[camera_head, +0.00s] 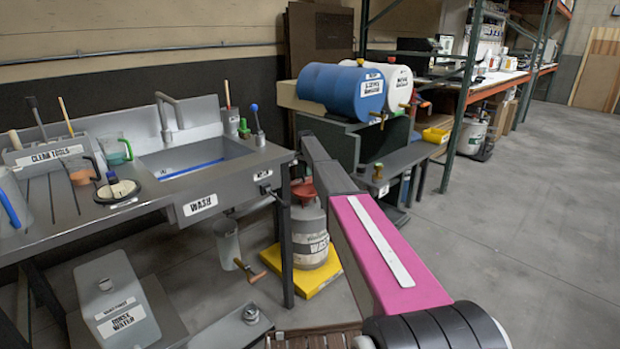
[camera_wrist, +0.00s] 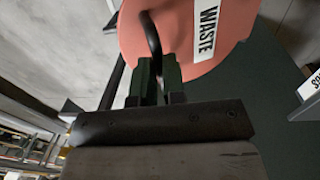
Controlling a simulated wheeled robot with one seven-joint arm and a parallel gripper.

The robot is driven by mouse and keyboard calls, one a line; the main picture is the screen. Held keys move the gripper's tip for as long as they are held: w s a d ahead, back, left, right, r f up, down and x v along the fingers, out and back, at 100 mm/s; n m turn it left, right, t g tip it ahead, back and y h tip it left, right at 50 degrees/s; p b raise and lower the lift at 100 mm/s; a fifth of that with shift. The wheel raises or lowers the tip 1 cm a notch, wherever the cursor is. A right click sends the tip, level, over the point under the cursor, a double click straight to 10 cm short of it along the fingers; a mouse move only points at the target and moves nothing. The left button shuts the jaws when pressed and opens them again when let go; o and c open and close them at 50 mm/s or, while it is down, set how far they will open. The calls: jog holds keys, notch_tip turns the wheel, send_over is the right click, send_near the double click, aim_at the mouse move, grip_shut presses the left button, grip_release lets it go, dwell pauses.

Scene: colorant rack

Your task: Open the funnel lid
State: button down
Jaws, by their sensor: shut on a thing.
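The red funnel lid (camera_wrist: 183,30) fills the top middle of the wrist view and bears a white WASTE label. A black curved handle (camera_wrist: 151,35) stands out from it. My gripper (camera_wrist: 159,73) is shut on this handle, with one dark finger on either side. In the head view, the red funnel top (camera_head: 303,190) shows on a grey waste can (camera_head: 310,232) beneath my arm. My arm hides part of it there, and my gripper cannot be made out in that view. I cannot tell how far the lid is raised.
The waste can stands on a yellow tray (camera_head: 300,281) on the floor. The wash sink bench (camera_head: 235,190) is close on the left. A blue drum (camera_head: 342,90) lies on a stand behind. The floor (camera_head: 530,220) on the right is clear.

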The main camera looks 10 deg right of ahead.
jog(key=shift+w+a+r, duration=0.75)
jog(key=shift+w+r, duration=0.2)
jog(key=shift+w, duration=0.15)
jog(key=shift+w+a+r, duration=0.45)
jog(key=shift+w+a, duration=0.2)
jog(key=shift+w, duration=0.15)
jog(key=c, duration=1.2)
grip_release()
jog(key=shift+f, duration=0.1)
